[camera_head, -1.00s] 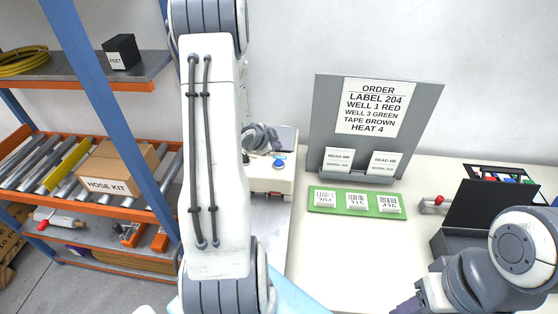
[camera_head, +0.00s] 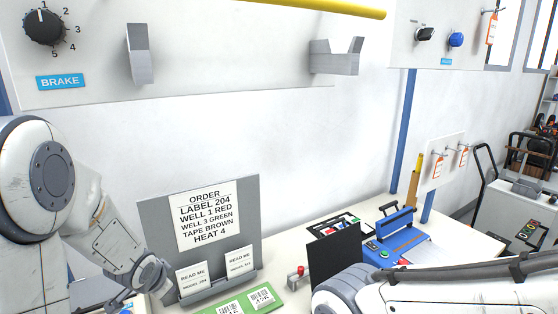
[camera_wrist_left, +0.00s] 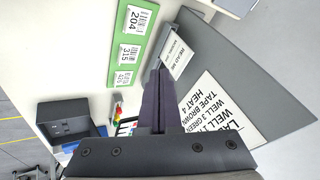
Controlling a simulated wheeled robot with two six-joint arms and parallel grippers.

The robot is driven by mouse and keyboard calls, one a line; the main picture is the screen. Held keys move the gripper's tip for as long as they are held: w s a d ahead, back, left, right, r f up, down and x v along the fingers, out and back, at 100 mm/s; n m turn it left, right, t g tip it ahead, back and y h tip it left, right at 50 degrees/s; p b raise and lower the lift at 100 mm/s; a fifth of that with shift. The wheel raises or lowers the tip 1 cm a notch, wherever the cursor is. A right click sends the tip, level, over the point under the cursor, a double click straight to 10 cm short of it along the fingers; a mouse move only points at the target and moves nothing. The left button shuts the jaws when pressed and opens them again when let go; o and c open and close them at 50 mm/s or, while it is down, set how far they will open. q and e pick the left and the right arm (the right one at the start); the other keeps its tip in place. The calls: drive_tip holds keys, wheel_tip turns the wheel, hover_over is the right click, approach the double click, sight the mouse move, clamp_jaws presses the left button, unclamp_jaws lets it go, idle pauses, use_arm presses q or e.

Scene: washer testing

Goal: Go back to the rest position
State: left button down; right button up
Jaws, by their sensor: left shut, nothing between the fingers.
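The fingers point across the bench, near the READ ME cards and the green label tray (camera_wrist_left: 110,72). My right arm crosses the bottom right of the head view. Its gripper is out of the picture.
The grey order board (camera_head: 248,216) stands on the bench (camera_head: 300,245), close to the left gripper. A dark box (camera_wrist_left: 70,122), a blue machine (camera_head: 405,243) and a BRAKE dial panel (camera_head: 90,60) with metal hooks are around. A yellow bar (camera_head: 300,6) runs overhead.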

use_arm(q)
drive_tip(key=s+d+r+g, duration=0.2)
drive_tip(key=s+d, duration=0.4)
drive_tip(key=d, duration=0.5)
drive_tip(key=s+d+g, duration=0.1)
drive_tip(key=s+d, duration=0.3)
drive_tip(key=s, duration=0.3)
drive_tip(key=s+d+r+g+h+b, duration=0.1)
drive_tip(key=s+d+g, duration=0.1)
drive_tip(key=s+d, duration=0.2)
drive_tip(key=s+d+g+h+b, duration=0.1)
drive_tip(key=s+d, duration=0.2)
drive_tip(key=s, duration=0.7)
drive_tip(key=shift+d+r+g, duration=0.2)
drive_tip(key=shift+d+g, duration=0.1)
drive_tip(key=shift+d, duration=0.1)
idle(0.5)
